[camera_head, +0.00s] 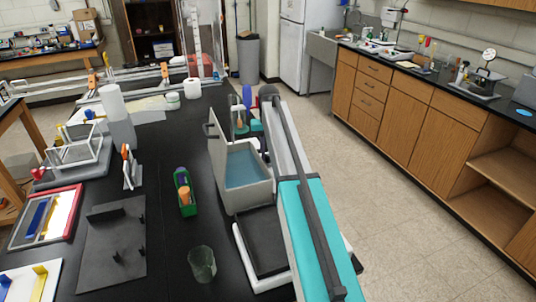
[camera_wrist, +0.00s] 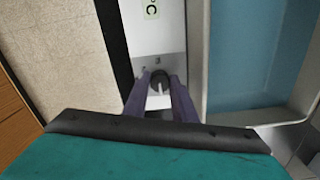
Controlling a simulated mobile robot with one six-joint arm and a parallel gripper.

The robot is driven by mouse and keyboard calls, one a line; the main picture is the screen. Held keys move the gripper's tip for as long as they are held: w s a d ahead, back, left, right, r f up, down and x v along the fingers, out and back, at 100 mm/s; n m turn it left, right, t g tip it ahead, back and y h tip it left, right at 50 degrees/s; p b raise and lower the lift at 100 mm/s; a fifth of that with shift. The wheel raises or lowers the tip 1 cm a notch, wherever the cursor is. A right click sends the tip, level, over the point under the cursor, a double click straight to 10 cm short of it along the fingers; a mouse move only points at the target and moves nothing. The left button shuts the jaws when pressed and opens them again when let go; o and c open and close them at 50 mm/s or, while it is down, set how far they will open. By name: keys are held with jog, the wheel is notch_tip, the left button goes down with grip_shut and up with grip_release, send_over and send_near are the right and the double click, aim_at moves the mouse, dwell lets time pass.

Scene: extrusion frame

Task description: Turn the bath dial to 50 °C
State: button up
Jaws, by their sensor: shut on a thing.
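The bath (camera_head: 243,196) is a grey, open tank of blue water on the black bench in the head view. Its lid stands upright at the left. In the wrist view the blue water (camera_wrist: 247,45) is at the right, beside the light control panel (camera_wrist: 158,42). The black dial (camera_wrist: 159,76) sits on this panel, with a pale mark on it. The dial's scale marks are too small to read.
My white and teal arm hides the bath's right side in the head view. A green holder (camera_head: 185,193) and a glass beaker (camera_head: 202,264) stand left of the bath. A dark plate with pegs (camera_head: 113,250) lies farther left. Open floor lies to the right.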

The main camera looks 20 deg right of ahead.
jog(key=shift+m, duration=0.4)
jog(key=m, duration=1.1)
jog(key=shift+w, duration=0.1)
jog(key=m, duration=1.2)
dwell(0.4)
jog(key=o, duration=1)
jog(key=shift+o, duration=0.2)
